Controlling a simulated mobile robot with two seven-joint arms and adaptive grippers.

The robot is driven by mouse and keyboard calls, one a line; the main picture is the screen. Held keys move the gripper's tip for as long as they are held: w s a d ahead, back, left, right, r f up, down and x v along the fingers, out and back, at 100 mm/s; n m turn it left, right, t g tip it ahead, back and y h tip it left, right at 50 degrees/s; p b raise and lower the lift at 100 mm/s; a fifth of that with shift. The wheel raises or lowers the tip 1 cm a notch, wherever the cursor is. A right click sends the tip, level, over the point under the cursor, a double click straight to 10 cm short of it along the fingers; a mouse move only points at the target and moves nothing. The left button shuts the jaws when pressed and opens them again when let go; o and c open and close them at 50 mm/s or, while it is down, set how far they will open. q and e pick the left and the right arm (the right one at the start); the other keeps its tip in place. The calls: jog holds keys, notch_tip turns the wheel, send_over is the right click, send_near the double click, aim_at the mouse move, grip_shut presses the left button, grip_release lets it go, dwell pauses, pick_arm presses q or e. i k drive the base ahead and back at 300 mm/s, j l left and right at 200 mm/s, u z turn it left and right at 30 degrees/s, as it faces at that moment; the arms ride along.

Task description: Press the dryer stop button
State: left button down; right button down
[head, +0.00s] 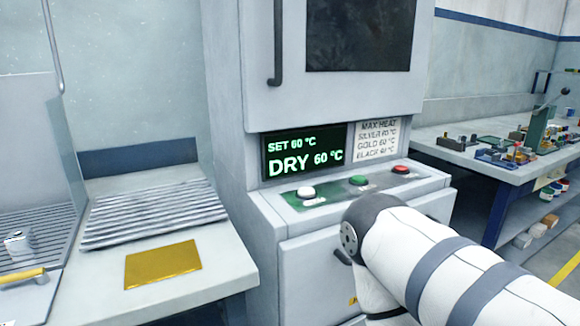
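The dryer (237,150) is a tall grey cabinet in the middle of the head view. Its lit display (303,152) reads SET 60 °C and DRY 60 °C. No label naming a stop button is readable. All three buttons are uncovered, with nothing touching them. My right arm comes in from the lower right and bends in front of the ledge; its gripper is not visible. My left gripper is also out of view.
A placard (377,140) lists maximum heats. A ribbed rack (150,214) and a gold plate (163,265) lie on the left bench (214,268). The right-hand table (436,152) holds many small items. The space directly above the buttons is free.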

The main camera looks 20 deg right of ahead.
aim_at(398, 168)
jog(key=z, duration=1.45)
jog(key=l+u, duration=0.45)
jog(key=l, duration=0.2)
jog(key=l+u, duration=0.4)
jog(key=l, duration=0.25)
